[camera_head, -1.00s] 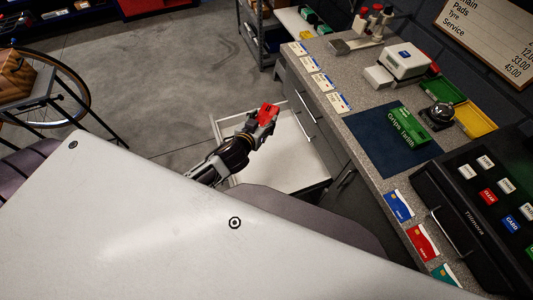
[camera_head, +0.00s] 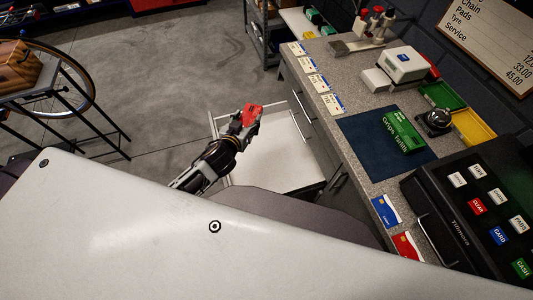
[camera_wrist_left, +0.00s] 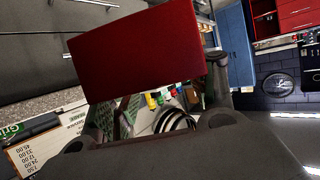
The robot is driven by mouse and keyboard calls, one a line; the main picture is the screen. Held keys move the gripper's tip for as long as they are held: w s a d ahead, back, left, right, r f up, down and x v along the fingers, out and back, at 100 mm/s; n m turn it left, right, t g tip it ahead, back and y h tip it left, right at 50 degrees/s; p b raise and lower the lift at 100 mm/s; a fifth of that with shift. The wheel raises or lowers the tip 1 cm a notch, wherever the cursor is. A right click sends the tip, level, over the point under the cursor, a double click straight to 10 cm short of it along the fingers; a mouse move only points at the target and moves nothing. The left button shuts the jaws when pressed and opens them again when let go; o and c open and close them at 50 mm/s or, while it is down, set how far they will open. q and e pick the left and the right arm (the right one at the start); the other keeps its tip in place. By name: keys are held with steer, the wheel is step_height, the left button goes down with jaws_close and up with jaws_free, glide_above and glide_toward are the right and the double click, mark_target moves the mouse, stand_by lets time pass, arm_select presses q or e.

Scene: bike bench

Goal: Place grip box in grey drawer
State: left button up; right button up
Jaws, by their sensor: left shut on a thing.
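My left gripper (camera_head: 246,121) is shut on a red box (camera_head: 252,114), held over the open drawer (camera_head: 292,172), towards its left side. In the left wrist view the red box (camera_wrist_left: 140,50) fills the space between the fingers. The drawer is pulled out from the grey cabinet under the counter; its visible bottom is pale and looks bare. A green box (camera_head: 404,131) with pale lettering lies on the dark blue mat (camera_head: 370,148) on the counter. My right gripper is out of view.
A speckled counter (camera_head: 350,98) runs along the right, with cards, a white device (camera_head: 405,64), green and yellow trays and a black till (camera_head: 470,210). A bike wheel and stand are at the left. The floor (camera_head: 180,80) beyond the drawer is clear.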

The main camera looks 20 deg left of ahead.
mark_target(248, 124)
arm_select(q)
steer(key=shift+a, duration=0.1)
steer(key=shift+w+f, duration=0.2)
steer(key=shift+f, duration=0.3)
steer(key=shift+w+f+b, duration=0.35)
steer(key=shift+f+b, duration=0.25)
steer(key=shift+f, duration=0.3)
steer(key=w+f+b, duration=0.3)
steer(key=f, duration=0.5)
steer(key=w+d+f+m+h+b, duration=0.1)
steer(key=w+f+b, duration=0.2)
steer(key=f, duration=0.6)
steer(key=w+f+m+h+b, duration=0.1)
steer(key=w+f+b, duration=0.2)
steer(key=f+b, duration=0.2)
step_height(248, 124, down, 3)
steer(key=shift+w+d+f, duration=0.2)
steer(key=shift+w+d, duration=0.05)
steer(key=shift+d, duration=0.05)
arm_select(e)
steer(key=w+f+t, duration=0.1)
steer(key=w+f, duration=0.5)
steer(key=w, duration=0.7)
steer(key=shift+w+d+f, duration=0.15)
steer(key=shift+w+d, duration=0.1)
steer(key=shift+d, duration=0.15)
